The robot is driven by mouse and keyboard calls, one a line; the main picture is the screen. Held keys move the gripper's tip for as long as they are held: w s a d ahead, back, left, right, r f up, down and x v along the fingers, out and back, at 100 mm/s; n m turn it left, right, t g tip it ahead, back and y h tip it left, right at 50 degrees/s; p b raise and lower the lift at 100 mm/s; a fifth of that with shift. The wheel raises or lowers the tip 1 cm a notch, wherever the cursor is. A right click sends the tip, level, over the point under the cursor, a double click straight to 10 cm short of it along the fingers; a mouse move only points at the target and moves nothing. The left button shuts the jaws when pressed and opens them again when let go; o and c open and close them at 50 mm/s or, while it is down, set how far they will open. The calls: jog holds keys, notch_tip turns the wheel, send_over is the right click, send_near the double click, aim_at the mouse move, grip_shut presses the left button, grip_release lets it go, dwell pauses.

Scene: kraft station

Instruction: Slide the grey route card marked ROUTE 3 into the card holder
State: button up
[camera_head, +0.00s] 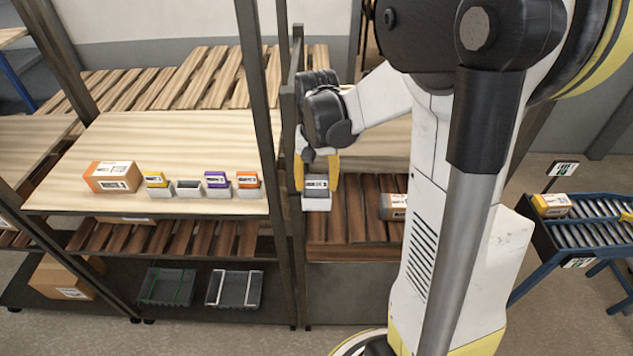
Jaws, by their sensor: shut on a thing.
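My gripper (318,168) is at the right of the front shelf, pointing down, with yellow fingers. It is shut on the grey route card (317,184), which has a dark face and a small pale label; its lettering is too small to read. A light grey, box-like part shows directly below the card; I cannot tell whether it is a holder around the card. On the shelf to the left, an empty light grey card holder (188,188) stands between a holder with a yellow card (156,180) and one with a purple card (215,180).
An orange card (248,180) stands right of the purple one. An orange box (113,177) is at the shelf's left. A dark upright post (288,200) stands between these holders and my gripper. A grey box (393,206) lies on slats to the right.

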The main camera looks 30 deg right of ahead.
jog(key=shift+f, duration=0.25)
jog(key=o, duration=1.1)
jog(key=shift+r, duration=0.15)
notch_tip(320, 180, up, 12)
jog(key=shift+f, duration=0.1)
jog(key=s+a+f+n+t+b, duration=0.2)
jog(key=s+a+f+b, duration=0.1)
jog(key=f+b, duration=0.6)
jog(key=s+a+f+n+t+b, duration=0.2)
jog(key=s+a+f+b, duration=0.2)
jog(key=f+b, duration=0.5)
jog(key=s+a+f+n+t+b, duration=0.2)
jog(key=a+f+b, duration=0.4)
jog(key=f+b, duration=0.4)
jog(key=shift+s+a+f+n+t, duration=0.25)
jog(key=shift+s+f+n+t, duration=0.3)
jog(key=shift+s, duration=0.35)
jog(key=shift+r, duration=0.1)
